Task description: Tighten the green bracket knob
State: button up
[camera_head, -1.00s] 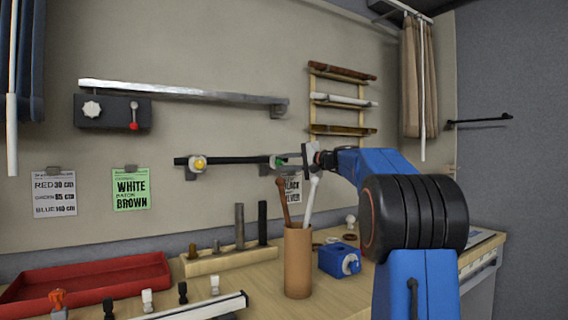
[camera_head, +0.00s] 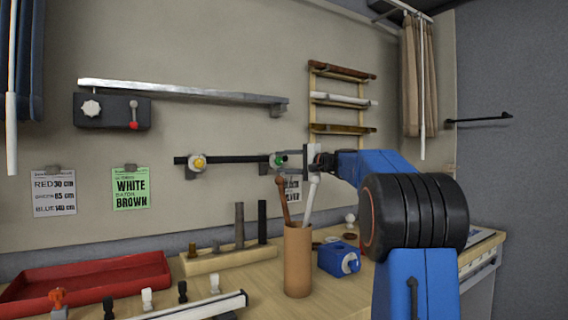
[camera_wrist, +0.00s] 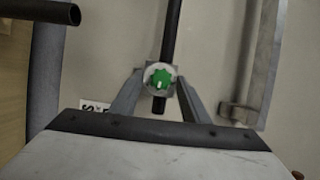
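The green bracket knob (camera_head: 280,160) sits on a grey bracket at the right end of a dark rod (camera_head: 235,160) on the wall. In the wrist view the green knob (camera_wrist: 160,80) faces the camera, with a light pointer mark pointing roughly downward. My gripper (camera_wrist: 160,82) is open, with one finger on each side of the knob and visible gaps between. In the head view my gripper (camera_head: 305,158) is just right of the knob, its fingers seen edge-on. The lower rod end (camera_wrist: 158,104) shows below the knob in the wrist view.
A yellow knob (camera_head: 198,162) is on the rod's left bracket. A metal rail (camera_head: 185,91) runs above. Below stand a brown cup (camera_head: 298,262) with two tall sticks, a blue box (camera_head: 338,260), a peg block (camera_head: 230,260) and a red tray (camera_head: 90,285).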

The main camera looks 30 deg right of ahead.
jog(key=shift+s, duration=0.1)
jog(key=v, duration=1.7)
jog(key=shift+s+d, duration=0.15)
